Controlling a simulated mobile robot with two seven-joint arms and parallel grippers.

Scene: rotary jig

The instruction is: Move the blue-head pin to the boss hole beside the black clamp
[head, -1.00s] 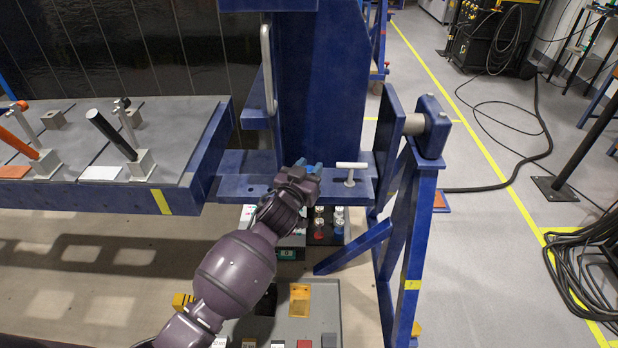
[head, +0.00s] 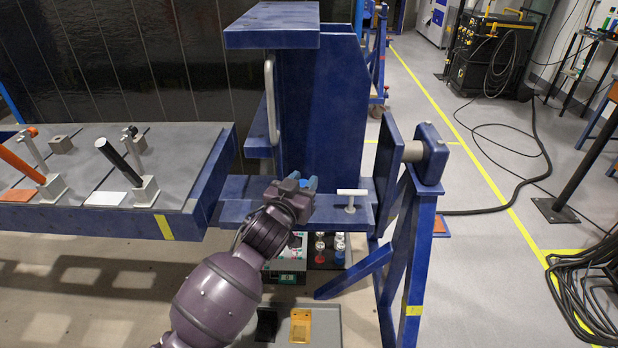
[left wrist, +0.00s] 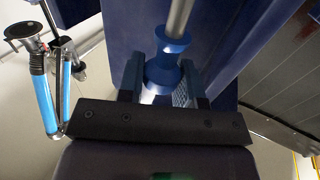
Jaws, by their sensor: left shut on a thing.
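My left gripper (head: 303,190) is over the blue beam (head: 240,211) in the head view. In the left wrist view it (left wrist: 160,90) is shut on the blue-head pin (left wrist: 168,50). The pin's blue flanged head is between the fingers, and a grey rod runs from it to the top edge. Whether the pin is clear of the beam cannot be told. The black clamp (head: 118,162) stands on the grey panel at left, with its black handle tilted. A small block boss (head: 60,145) stands on the panel to its left; its hole is hard to make out. My right gripper is not in view.
A white T-handled pin (head: 351,195) stands on the beam right of my gripper. An orange-handled clamp (head: 24,163) is at far left. A blue upright frame (head: 320,100) with a grey handle (head: 271,100) rises behind the beam. A blue stand (head: 415,240) is at right.

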